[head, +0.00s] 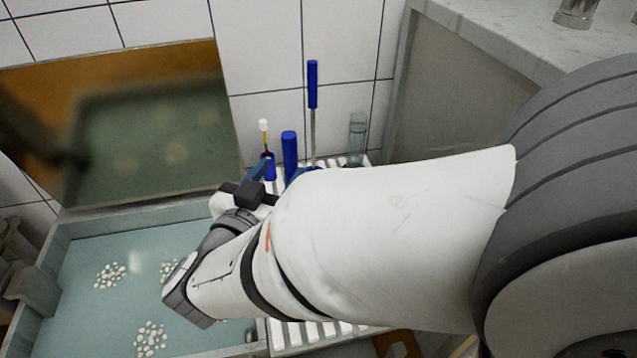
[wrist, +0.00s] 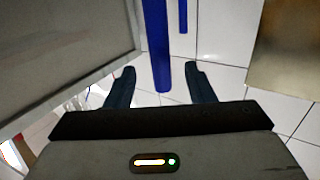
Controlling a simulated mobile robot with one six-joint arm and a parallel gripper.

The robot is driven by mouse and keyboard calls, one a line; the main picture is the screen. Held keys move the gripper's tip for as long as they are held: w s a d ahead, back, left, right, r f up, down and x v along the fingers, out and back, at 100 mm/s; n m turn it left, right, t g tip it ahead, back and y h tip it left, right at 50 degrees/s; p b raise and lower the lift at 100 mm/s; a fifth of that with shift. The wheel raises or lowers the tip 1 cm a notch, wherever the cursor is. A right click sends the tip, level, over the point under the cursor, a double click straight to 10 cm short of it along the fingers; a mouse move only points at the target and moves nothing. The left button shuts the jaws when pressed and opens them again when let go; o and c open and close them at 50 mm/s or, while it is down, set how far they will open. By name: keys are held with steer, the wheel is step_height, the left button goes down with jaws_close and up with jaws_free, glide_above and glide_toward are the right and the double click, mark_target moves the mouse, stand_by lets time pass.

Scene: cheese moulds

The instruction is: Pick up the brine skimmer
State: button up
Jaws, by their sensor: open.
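Two blue-handled tools stand upright in the head view: a thick blue handle (head: 289,150) and a taller one (head: 312,84) on a thin metal shaft. Their working ends are hidden, so I cannot tell for sure which is the brine skimmer. My gripper (wrist: 161,86) is open in the wrist view. A thick blue handle (wrist: 156,45) stands in the gap between its fingertips, with no visible contact. A second blue handle (wrist: 183,14) is beyond it, to the right. In the head view my arm hides most of the gripper.
A white slatted rack (head: 290,334) lies under my arm. A clear glass vessel (head: 357,140) and a white-capped, yellow-and-red stick (head: 264,137) stand near the handles. A shallow basin (head: 90,318) with pale clumps is at left. A tiled wall (head: 262,45) is close behind.

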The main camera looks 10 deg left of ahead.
mark_target(289, 159)
steer(key=shift+w+d+h, duration=0.25)
steer(key=shift+w+h, duration=0.05)
steer(key=shift+w, duration=0.6)
steer(key=w+p, duration=0.1)
steer(key=w, duration=0.4)
steer(key=shift+w+d+f+p, duration=0.1)
steer(key=shift+w+p, duration=0.2)
steer(key=shift+p, duration=0.05)
steer(key=shift+c, duration=0.3)
jaws_close()
